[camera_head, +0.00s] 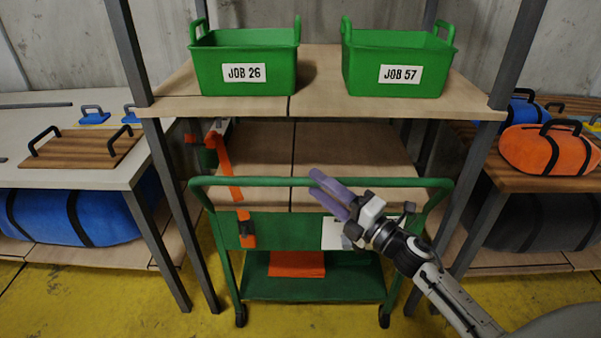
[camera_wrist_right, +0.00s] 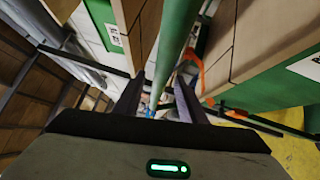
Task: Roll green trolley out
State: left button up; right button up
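The green trolley (camera_head: 314,289) stands under a wooden shelf, on wheels, with its handle bar (camera_head: 265,182) towards me. My right gripper (camera_head: 318,186) is at the middle of the handle bar, its two purple fingers apart. In the right wrist view the handle bar (camera_wrist_right: 178,42) runs lengthwise in line with the gap between the open fingers (camera_wrist_right: 160,95). I cannot tell whether the fingers touch it. An orange strap (camera_head: 228,170) hangs from the shelf's left side to the trolley's front, with a dark buckle. My left gripper is not in view.
Green bins marked JOB 26 (camera_head: 244,60) and JOB 57 (camera_head: 397,63) sit on the shelf (camera_head: 320,55). Dark shelf posts flank the trolley closely. An orange folded item (camera_head: 297,264) lies on its lower deck. The yellow floor (camera_head: 310,322) in front is clear.

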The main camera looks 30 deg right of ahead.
jog(key=f+x, duration=0.1)
jog(key=x, duration=0.5)
jog(key=shift+w+r, duration=0.3)
jog(key=shift+r, duration=0.25)
jog(key=shift+a, duration=0.1)
grip_shut()
